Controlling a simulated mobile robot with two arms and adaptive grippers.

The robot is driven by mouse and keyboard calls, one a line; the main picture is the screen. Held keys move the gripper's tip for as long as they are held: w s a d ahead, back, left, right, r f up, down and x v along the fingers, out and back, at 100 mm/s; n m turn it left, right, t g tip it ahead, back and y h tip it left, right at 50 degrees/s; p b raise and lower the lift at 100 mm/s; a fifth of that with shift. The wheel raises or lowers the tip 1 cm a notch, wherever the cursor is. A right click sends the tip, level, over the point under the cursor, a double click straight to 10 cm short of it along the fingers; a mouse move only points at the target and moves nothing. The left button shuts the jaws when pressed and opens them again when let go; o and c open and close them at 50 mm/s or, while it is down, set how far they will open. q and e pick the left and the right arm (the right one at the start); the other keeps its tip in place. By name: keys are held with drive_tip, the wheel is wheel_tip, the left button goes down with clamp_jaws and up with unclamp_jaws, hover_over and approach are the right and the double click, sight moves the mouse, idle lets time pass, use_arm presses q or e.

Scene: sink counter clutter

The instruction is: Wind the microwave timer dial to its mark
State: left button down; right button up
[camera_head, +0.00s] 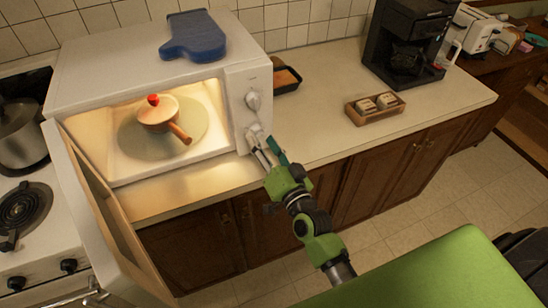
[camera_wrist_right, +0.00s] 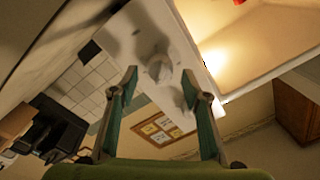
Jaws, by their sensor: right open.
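The white microwave (camera_head: 130,68) stands on the counter with its door (camera_head: 105,205) swung open and its inside lit. Its right panel carries an upper dial (camera_head: 253,101) and a lower dial (camera_head: 254,133); the timer mark is too small to make out. My right gripper (camera_head: 266,149) is open and empty in front of the lower part of this panel. In the right wrist view, one dial (camera_wrist_right: 160,68) shows beyond and between the fingertips, and another knob (camera_wrist_right: 187,90) is partly hidden by the right finger. I cannot tell whether a finger touches either. My left gripper is out of view.
A pan (camera_head: 157,113) with a red knob sits on the turntable inside. Right of the microwave are a dark tray (camera_head: 287,78), a wooden caddy (camera_head: 374,106) and a coffee maker (camera_head: 405,45). The front counter is clear.

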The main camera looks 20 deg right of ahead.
drive_tip(key=s, duration=1)
drive_tip(key=shift+s+d+f, duration=0.2)
drive_tip(key=shift+s+d, duration=0.05)
drive_tip(key=shift+d, duration=0.15)
